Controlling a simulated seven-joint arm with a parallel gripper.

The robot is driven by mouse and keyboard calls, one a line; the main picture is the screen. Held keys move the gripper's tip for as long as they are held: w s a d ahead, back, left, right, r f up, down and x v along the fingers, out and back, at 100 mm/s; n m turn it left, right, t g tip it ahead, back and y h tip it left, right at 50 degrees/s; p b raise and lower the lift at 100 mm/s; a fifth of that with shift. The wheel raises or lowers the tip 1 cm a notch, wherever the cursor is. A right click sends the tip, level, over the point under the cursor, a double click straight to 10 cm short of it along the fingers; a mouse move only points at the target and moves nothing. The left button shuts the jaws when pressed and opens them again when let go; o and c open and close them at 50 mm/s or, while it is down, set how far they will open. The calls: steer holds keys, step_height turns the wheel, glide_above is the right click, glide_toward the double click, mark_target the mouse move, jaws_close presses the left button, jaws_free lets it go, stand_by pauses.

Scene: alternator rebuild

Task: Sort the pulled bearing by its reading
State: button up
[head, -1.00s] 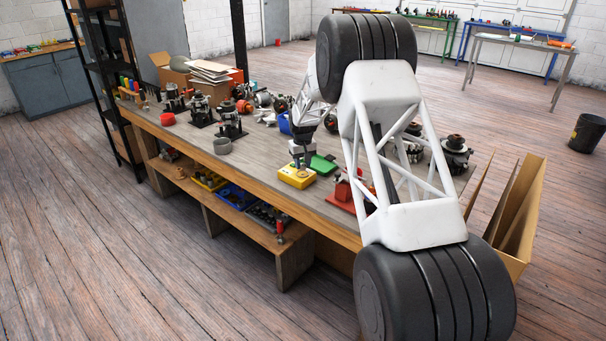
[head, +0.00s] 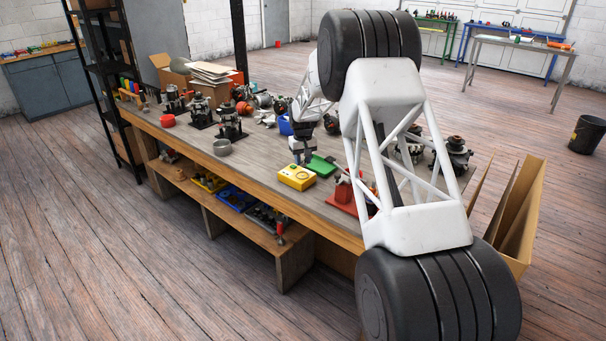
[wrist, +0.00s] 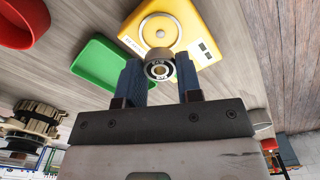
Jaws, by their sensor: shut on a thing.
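The bearing (wrist: 158,68), a small ring with a metal rim and dark face, sits between the two blue fingers of my gripper (wrist: 158,78), which is shut on it. The yellow tester (head: 297,178) stands on the bench; in the wrist view, the tester (wrist: 190,28) has a round pale seat and a small display too small to read. The bearing overlaps the tester's edge in that view. A green tray (wrist: 95,66) lies beside the tester; it also shows in the head view (head: 322,166). A round red tray (wrist: 22,24) lies past the green one. In the head view, my gripper (head: 303,160) is just above the tester's far side.
Bare bench lies left of the tester.

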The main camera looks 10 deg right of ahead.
steer(key=s+d+r, duration=0.1)
steer(key=d, duration=1.9)
steer(key=shift+r, duration=0.2)
steer(key=shift+d, duration=0.1)
steer(key=shift+f, duration=0.15)
steer(key=shift+f, duration=2.35)
steer(key=shift+f, duration=0.5)
stand_by(0.7)
stand_by(0.6)
steer(key=o, duration=0.9)
steer(key=shift+c, duration=0.2)
steer(key=c, duration=0.4)
